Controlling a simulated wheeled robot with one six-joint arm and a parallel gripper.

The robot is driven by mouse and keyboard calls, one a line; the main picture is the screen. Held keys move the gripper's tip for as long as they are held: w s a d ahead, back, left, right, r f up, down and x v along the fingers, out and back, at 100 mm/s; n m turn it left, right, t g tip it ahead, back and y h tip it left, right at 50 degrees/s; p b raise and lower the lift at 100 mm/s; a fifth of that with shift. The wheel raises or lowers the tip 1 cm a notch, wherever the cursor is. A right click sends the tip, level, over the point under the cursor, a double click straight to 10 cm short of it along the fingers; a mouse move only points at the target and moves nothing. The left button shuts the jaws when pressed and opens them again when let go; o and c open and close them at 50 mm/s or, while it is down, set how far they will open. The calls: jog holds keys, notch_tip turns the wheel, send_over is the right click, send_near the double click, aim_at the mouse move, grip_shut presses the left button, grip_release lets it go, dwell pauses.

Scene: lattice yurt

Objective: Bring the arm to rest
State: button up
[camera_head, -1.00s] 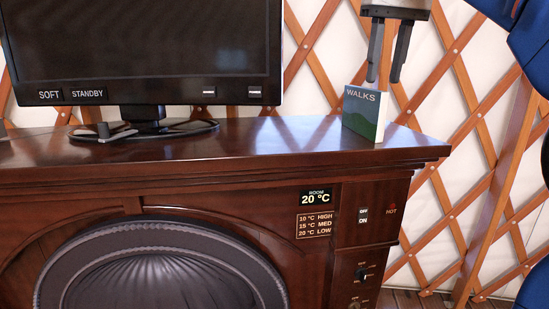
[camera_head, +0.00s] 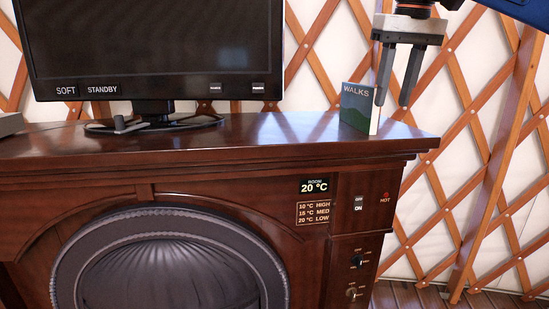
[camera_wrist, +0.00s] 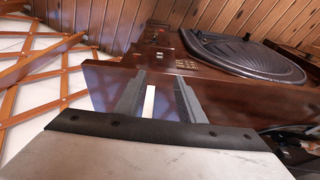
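My gripper (camera_head: 392,104) hangs fingers down over the right end of the wooden cabinet, at the upper right of the head view. Its two grey fingers are apart, so it is open. A small thin book (camera_head: 356,106) marked WALKS, with a dark blue and green cover, stands upright on the cabinet top. The left finger overlaps the book's right edge in this view; I cannot tell whether they touch. In the wrist view, the fingers (camera_wrist: 158,102) are spread, with a narrow white strip showing between them, likely the book's edge.
The cabinet top (camera_head: 270,135) carries a screen (camera_head: 150,45) reading SOFT STANDBY on a dark stand. The cabinet front has a domed dark grille (camera_head: 170,270), a 20 °C display (camera_head: 314,186) and switches. A lattice wall (camera_head: 480,150) stands behind and to the right.

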jog(key=s+d+f+t, duration=0.1)
jog(key=s+f, duration=0.6)
jog(key=f, duration=0.6)
jog(key=s+d+f+m, duration=0.1)
jog(key=s+f, duration=0.6)
jog(key=f, duration=0.7)
jog(key=s+d+f+t, duration=0.1)
jog(key=s+f, duration=0.6)
jog(key=f, duration=0.7)
jog(key=shift+d+t, duration=0.3)
jog(key=shift+d, duration=0.15)
